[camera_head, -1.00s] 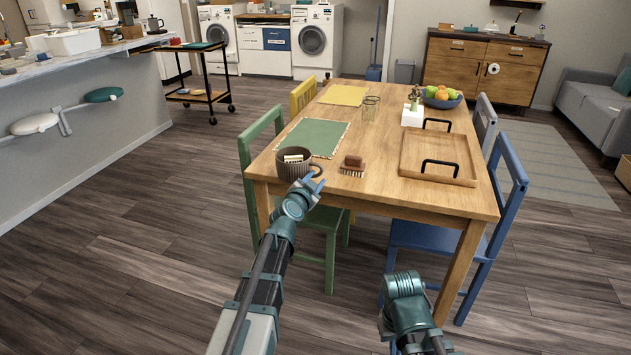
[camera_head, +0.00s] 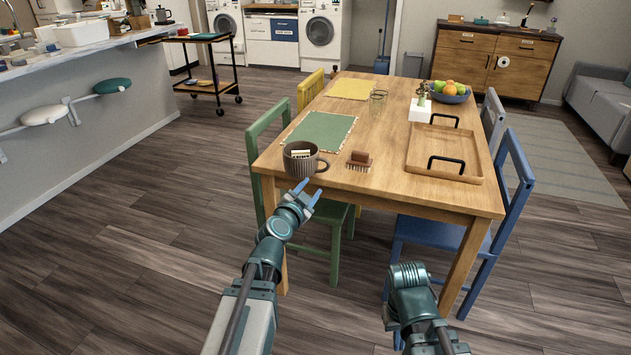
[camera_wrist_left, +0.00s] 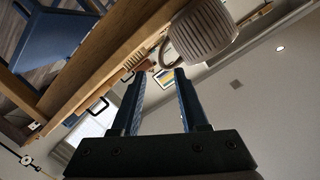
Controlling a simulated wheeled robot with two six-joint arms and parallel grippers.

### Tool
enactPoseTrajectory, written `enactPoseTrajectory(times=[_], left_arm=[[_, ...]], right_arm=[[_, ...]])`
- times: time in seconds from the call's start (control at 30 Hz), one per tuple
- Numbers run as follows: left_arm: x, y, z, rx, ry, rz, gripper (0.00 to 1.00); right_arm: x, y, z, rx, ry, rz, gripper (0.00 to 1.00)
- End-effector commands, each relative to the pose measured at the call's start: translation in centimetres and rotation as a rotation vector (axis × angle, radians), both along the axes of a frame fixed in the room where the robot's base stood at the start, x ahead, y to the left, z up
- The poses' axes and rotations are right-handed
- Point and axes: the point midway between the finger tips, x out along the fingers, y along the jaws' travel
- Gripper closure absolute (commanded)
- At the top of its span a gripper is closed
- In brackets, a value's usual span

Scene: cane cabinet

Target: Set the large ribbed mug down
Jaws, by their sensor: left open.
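The large ribbed mug (camera_head: 299,160) is brown-grey and stands upright on the near left corner of the wooden table (camera_head: 385,115). Its handle points right, and some small pale items show inside it. My left gripper (camera_head: 309,189) is open and empty, just off the table's near edge, in front of the mug and apart from it. In the left wrist view the mug (camera_wrist_left: 203,32) shows beyond the open fingers (camera_wrist_left: 157,95), with its handle towards them. My right arm shows at the lower right in the head view, but its fingers are not visible.
A brush (camera_head: 359,160) lies right of the mug, and a wooden tray (camera_head: 443,170) with black handles is further right. A green placemat (camera_head: 320,131) lies behind the mug. A green chair (camera_head: 262,135) and a blue chair (camera_head: 510,185) flank the table.

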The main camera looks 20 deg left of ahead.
Motion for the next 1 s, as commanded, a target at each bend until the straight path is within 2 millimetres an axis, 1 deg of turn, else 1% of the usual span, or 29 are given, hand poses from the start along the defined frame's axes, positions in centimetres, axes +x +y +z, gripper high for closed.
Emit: enactPoseTrajectory(times=[0.03, 0.13, 0.43, 0.47, 0.53, 0.57, 0.67, 0.7, 0.77, 0.8, 0.87, 0.9, 0.97, 1.0], left_arm=[[-0.7, 0.0, 0.1, 0.0, 0.0, 0.0, 0.56], [-1.2, 0.1, 0.2, 0.0, 0.0, 0.0, 0.56], [-1.4, 0.1, 0.2, 0.0, 0.0, 0.0, 0.56], [-1.4, 0.0, 0.2, -0.001, 0.002, -0.002, 0.56], [-1.4, -1.0, -0.2, -0.01, 0.019, -0.027, 0.56], [-1.5, -1.9, -0.5, -0.021, 0.036, -0.051, 0.56], [-2.4, -7.2, -2.9, -0.076, 0.16, -0.175, 0.56], [-3.3, -10.0, -4.5, -0.105, 0.248, -0.237, 0.56], [-5.4, -14.0, -7.3, -0.144, 0.413, -0.309, 0.56], [-7.2, -16.2, -9.3, -0.164, 0.537, -0.335, 0.56], [-10.3, -18.6, -12.1, -0.18, 0.729, -0.336, 0.56], [-12.4, -19.5, -13.7, -0.181, 0.852, -0.31, 0.56], [-15.4, -20.2, -15.7, -0.172, 1.018, -0.24, 0.56], [-17.3, -20.3, -16.7, -0.159, 1.114, -0.177, 0.56]], right_arm=[[0.0, 0.0, 0.1, 0.0, 0.0, 0.0, 1.0], [0.0, 0.0, 0.2, 0.0, 0.0, 0.0, 1.0], [0.0, 0.0, 0.2, 0.001, 0.0, 0.0, 1.0], [0.0, 0.0, 0.2, 0.001, 0.0, 0.0, 1.0], [0.0, 0.0, 0.2, 0.001, 0.0, 0.0, 1.0], [0.0, 0.0, 0.2, 0.0, 0.0, 0.0, 1.0], [0.0, 0.0, 0.2, 0.0, 0.0, 0.0, 1.0], [0.0, 0.0, 0.2, 0.0, 0.0, 0.0, 1.0], [0.0, 0.0, 0.2, 0.0, 0.0, 0.0, 1.0], [0.0, 0.0, 0.2, 0.0, 0.0, 0.0, 1.0], [0.0, 0.0, 0.2, 0.0, 0.0, 0.0, 1.0], [0.0, 0.0, 0.2, 0.0, 0.0, 0.0, 1.0], [0.0, 0.0, 0.2, 0.0, 0.0, 0.0, 1.0], [0.0, 0.0, 0.2, 0.0, 0.0, 0.0, 1.0]])
